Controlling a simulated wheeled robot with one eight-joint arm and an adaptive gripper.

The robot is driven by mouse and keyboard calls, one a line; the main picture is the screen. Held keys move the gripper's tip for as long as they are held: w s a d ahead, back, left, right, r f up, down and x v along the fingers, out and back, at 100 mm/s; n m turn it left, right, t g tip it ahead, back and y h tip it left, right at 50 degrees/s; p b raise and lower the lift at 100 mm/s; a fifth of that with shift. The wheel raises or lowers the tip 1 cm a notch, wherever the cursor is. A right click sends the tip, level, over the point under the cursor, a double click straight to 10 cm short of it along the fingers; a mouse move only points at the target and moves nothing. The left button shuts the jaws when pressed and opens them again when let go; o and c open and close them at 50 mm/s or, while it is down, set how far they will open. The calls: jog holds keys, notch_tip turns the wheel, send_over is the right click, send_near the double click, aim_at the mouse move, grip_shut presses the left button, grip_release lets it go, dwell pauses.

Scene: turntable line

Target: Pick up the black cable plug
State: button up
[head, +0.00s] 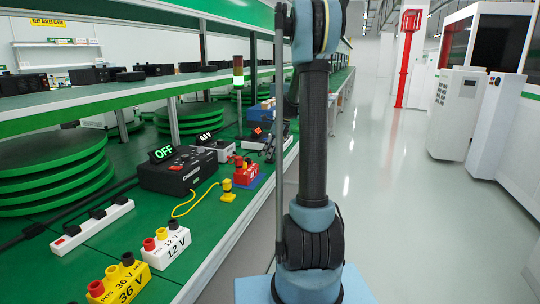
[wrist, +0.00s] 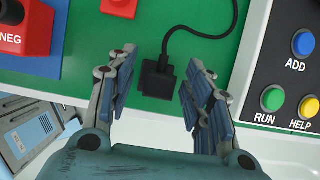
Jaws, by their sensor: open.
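The black cable plug (wrist: 158,80) lies on the green table top in the wrist view, near the table's front edge. Its black cable runs up from it and curves to the right. My gripper (wrist: 160,66) is open, with one finger to the left of the plug and one to the right. Both fingers appear apart from the plug, with green surface showing between. How high the fingertips are above the table I cannot tell. In the head view my arm hides the gripper, and I cannot make out this plug there.
In the wrist view, a red NEG block (wrist: 25,28) on a blue base is left, and a button panel (wrist: 294,70) is right. In the head view, a charger (head: 178,170) reading OFF, a yellow plug (head: 228,190), and a white power strip (head: 92,226) stand on the table.

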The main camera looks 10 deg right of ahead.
jog(key=c, duration=1)
jog(key=shift+r, duration=0.1)
notch_tip(320, 180, up, 10)
jog(key=shift+f, duration=0.1)
